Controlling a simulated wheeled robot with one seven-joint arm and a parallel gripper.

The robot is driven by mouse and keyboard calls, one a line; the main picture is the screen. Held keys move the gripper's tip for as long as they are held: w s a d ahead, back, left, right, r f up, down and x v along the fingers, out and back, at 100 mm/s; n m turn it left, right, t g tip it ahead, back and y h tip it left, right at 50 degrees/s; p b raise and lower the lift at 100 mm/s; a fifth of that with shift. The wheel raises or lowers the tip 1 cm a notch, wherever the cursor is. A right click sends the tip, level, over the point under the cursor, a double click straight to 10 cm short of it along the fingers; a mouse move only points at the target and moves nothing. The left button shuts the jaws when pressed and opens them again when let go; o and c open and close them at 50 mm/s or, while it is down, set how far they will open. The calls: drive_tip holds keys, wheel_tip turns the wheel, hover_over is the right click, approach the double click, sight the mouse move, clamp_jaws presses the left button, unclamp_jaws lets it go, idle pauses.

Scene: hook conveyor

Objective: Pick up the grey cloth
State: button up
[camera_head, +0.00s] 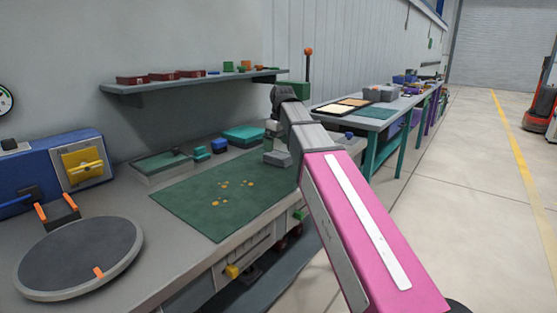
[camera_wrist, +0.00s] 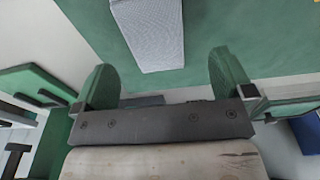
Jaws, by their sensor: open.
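The grey cloth (camera_wrist: 152,35) shows in the wrist view as a pale, finely textured strip lying on a green surface. Its far end is cut off by the top edge. My gripper (camera_wrist: 166,62) is open, with one green finger to each side of the picture. The cloth's near end lies ahead of the gap between the fingers, with nothing seen gripped. In the head view my arm reaches over the bench beside the green mat (camera_head: 212,205). A small grey shape (camera_head: 277,158) shows by the mat's far right corner; I cannot tell whether it is the cloth.
A round dark turntable (camera_head: 80,255) and a blue machine (camera_head: 50,165) stand at the left. A shallow tray (camera_head: 162,164) and teal boxes (camera_head: 243,134) lie behind the mat. A wall shelf (camera_head: 190,84) hangs above. Gold pieces (camera_head: 222,192) lie on the mat.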

sight(279, 155)
drive_tip(key=shift+w+d+f, duration=0.1)
drive_tip(key=shift+f, duration=1.3)
drive_tip(key=shift+w+d+f, duration=0.1)
drive_tip(key=shift+f, duration=1.3)
drive_tip(key=c, duration=1)
